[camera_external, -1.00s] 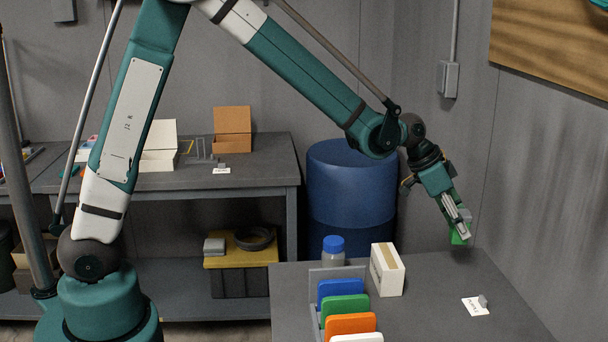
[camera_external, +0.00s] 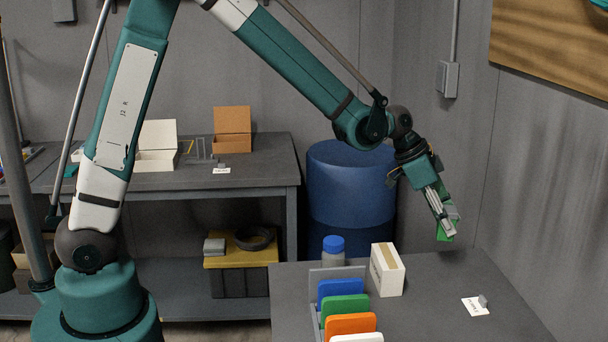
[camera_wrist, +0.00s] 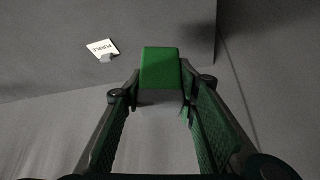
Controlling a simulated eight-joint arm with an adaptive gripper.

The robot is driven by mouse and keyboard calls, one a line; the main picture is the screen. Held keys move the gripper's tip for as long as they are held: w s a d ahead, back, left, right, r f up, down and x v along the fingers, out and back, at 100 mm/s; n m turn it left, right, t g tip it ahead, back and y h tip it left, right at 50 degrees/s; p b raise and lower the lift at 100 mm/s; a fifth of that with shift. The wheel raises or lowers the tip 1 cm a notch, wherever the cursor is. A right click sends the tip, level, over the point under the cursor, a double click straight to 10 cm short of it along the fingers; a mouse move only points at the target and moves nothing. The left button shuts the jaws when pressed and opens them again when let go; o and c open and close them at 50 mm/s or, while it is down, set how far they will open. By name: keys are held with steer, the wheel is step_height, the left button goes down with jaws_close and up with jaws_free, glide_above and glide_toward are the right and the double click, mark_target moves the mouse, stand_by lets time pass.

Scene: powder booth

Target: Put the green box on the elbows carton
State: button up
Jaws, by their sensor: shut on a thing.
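The green box (camera_external: 444,236) is held at the tips of my gripper (camera_external: 441,222), above the back part of the near table. In the wrist view the green box (camera_wrist: 160,68) shows between the two fingers of my gripper (camera_wrist: 160,82), which are shut on it. A white carton with a tan tape strip (camera_external: 387,270) stands upright on the near table, to the left of and lower than the box in the picture. It is the likely elbows carton, but its side print is too small to read. It is not visible in the wrist view.
A rack of coloured panels (camera_external: 345,305) and a blue-capped bottle (camera_external: 333,250) stand left of the carton. A label card (camera_external: 476,306) with a small grey piece lies at the right. The table between carton and card is clear. A blue drum (camera_external: 350,190) stands behind.

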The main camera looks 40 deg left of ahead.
steer(key=s+a+r+m+g+p, duration=0.1)
steer(key=s+a+r+m+p, duration=0.1)
steer(key=s+a+r+p, duration=0.1)
steer(key=s+a+r+m+g+h+p, duration=0.1)
steer(key=s+a+r+m+g+p, duration=0.1)
steer(key=s, duration=0.8)
steer(key=a+r+m+p, duration=0.1)
steer(key=a+r+p, duration=0.1)
steer(key=a+p, duration=0.1)
steer(key=shift+a+r+m+p, duration=0.25)
steer(key=shift+a+m+p, duration=0.1)
steer(key=shift+a, duration=0.55)
glide_toward(399, 259)
steer(key=shift+s+d+r, duration=0.1)
steer(key=shift+d+r, duration=0.15)
steer(key=shift+d, duration=0.25)
steer(key=shift+d+r, duration=0.25)
steer(key=shift+d, duration=0.3)
steer(key=shift+f, duration=2.05)
steer(key=shift+f, duration=0.2)
